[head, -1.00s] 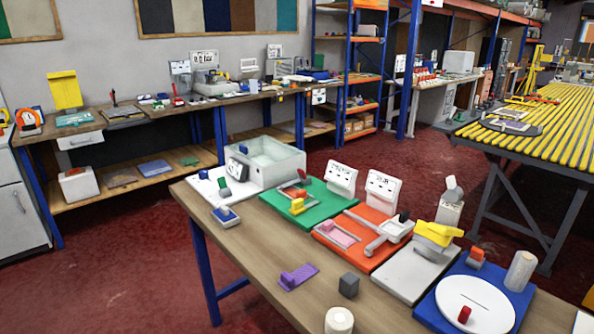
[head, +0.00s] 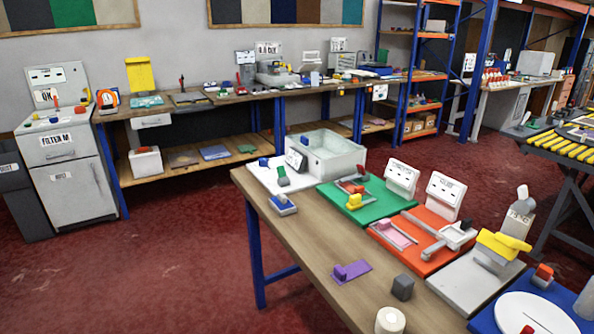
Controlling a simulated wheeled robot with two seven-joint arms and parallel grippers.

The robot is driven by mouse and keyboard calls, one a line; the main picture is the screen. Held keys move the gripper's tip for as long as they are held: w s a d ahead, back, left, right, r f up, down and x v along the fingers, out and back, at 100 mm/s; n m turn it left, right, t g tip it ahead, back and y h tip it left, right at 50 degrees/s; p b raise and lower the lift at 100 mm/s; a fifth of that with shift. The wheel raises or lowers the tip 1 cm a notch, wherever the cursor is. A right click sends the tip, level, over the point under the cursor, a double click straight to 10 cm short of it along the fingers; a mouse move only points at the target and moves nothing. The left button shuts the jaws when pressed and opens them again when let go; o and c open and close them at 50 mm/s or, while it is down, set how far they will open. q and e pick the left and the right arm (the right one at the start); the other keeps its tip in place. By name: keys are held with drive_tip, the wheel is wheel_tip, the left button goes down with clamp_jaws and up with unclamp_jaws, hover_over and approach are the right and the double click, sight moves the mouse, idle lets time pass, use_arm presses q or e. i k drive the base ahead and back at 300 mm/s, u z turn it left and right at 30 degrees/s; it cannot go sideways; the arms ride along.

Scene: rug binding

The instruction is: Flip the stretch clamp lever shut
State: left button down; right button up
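I cannot tell for certain which part is the stretch clamp lever. On the wooden table (head: 300,243) at the right, an orange board (head: 398,262) carries a pink pad in a grey frame and a light grey arm (head: 434,249). A grey plate (head: 460,290) beside it carries a yellow block-shaped device (head: 503,245). No lever's open or shut state can be read at this distance. Neither of my grippers is in view.
A white basin (head: 333,155) stands at the table's back end. A purple piece (head: 350,271), a dark grey cube (head: 403,287) and a white roll (head: 390,320) are near its front. Red floor (head: 170,265) lies open to the left, before a wall bench and a white cabinet (head: 70,180).

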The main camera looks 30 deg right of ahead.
sight(361, 170)
drive_tip(key=u, duration=0.7)
drive_tip(key=i, duration=2.5)
drive_tip(key=z, duration=4.05)
